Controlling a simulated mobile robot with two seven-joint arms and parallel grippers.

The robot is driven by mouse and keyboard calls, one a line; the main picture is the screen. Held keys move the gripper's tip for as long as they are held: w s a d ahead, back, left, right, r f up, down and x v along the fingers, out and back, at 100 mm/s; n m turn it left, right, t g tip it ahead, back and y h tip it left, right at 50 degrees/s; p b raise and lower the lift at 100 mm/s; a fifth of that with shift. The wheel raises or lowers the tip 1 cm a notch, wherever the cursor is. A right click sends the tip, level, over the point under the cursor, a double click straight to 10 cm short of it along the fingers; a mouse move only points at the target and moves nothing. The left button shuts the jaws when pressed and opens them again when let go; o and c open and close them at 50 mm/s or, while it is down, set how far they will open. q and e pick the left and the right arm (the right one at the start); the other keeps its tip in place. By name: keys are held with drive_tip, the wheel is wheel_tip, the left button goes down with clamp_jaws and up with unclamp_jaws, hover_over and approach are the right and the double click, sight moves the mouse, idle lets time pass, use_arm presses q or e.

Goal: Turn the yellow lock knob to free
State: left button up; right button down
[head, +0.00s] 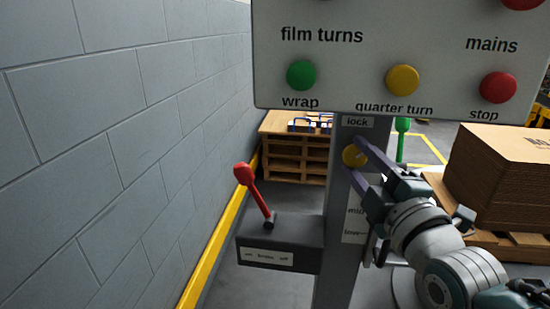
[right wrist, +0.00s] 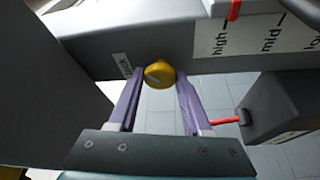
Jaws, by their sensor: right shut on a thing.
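The yellow lock knob (head: 353,155) sits on the dark post under the "lock" label (head: 357,122). My right gripper (head: 361,158) reaches in from the right with its purple fingers on either side of the knob. In the right wrist view the knob (right wrist: 159,74) lies between the two fingertips (right wrist: 160,80), and the gripper is shut on it. A pale mark shows on the knob's face in that view; which setting it points to I cannot tell. My left gripper is not in view.
A panel (head: 380,55) with green, yellow and red buttons hangs just above the knob. A grey box with a red lever (head: 252,190) juts out at the lower left of the post. Stacked cardboard (head: 505,175) on a pallet stands at the right, and a block wall runs along the left.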

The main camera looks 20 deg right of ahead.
drive_tip(key=m+b, duration=0.1)
drive_tip(key=m+h+b, duration=0.1)
drive_tip(key=m, duration=0.1)
drive_tip(key=m+t+b, duration=0.1)
drive_tip(key=m, duration=0.1)
drive_tip(key=shift+f+h, duration=0.3)
drive_tip(key=shift+a+m+t+h+b, duration=0.15)
drive_tip(key=shift+m+h+b, duration=0.4)
drive_tip(key=shift+m, duration=0.7)
drive_tip(key=shift+d+m+t+h+b, duration=0.1)
drive_tip(key=shift+m+t+h+b, duration=0.3)
drive_tip(key=shift+m, duration=0.85)
drive_tip(key=shift+r+h, duration=0.1)
drive_tip(key=shift+h, duration=0.15)
drive_tip(key=shift+c, duration=1.7)
unclamp_jaws()
drive_tip(key=v, duration=1)
drive_tip(key=shift+a+r, duration=0.1)
drive_tip(key=shift+r, duration=0.1)
